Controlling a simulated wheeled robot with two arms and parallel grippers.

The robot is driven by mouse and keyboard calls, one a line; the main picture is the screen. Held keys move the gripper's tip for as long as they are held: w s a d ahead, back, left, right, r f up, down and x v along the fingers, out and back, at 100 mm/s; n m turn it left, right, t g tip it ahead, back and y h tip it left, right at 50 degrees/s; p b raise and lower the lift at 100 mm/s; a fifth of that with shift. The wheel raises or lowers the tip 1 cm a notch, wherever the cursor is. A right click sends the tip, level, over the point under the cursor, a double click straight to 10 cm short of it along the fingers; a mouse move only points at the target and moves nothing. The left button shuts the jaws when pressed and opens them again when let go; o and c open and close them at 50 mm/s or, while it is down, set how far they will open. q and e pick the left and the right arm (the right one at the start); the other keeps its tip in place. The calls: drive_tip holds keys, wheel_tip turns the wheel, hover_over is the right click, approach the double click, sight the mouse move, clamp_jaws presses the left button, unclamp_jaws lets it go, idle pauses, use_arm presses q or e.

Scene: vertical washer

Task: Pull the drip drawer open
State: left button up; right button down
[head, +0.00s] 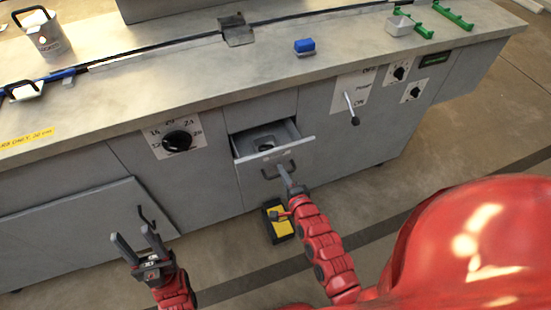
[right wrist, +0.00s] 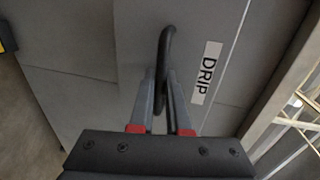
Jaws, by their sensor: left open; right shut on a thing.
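The drip drawer (head: 301,145) sticks out of the grey cabinet front, partly open, with a recessed tray inside. Its black handle (head: 270,171) is on the drawer front. My right gripper (head: 287,176) is at this handle. In the right wrist view the fingers of my right gripper (right wrist: 167,103) are closed on the handle (right wrist: 164,60), beside a white label (right wrist: 206,72) reading DRIP. My left gripper (head: 138,240) is open and empty, in front of the lower left cabinet panel and apart from the drawer.
A black and yellow box (head: 279,222) stands on the floor below the drawer. A lever (head: 351,108) sticks out right of the drawer, and a dial (head: 178,140) is to its left. A tilted panel (head: 85,235) with a handle stands out at lower left. The counter (head: 200,85) overhangs above.

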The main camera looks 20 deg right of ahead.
drive_tip(key=f+v, duration=0.1)
drive_tip(key=v, duration=0.5)
drive_tip(key=shift+f, duration=0.1)
drive_tip(key=c, duration=0.9)
unclamp_jaws()
drive_tip(key=p+v, duration=0.6)
drive_tip(key=v, duration=1.1)
drive_tip(key=shift+s, duration=0.25)
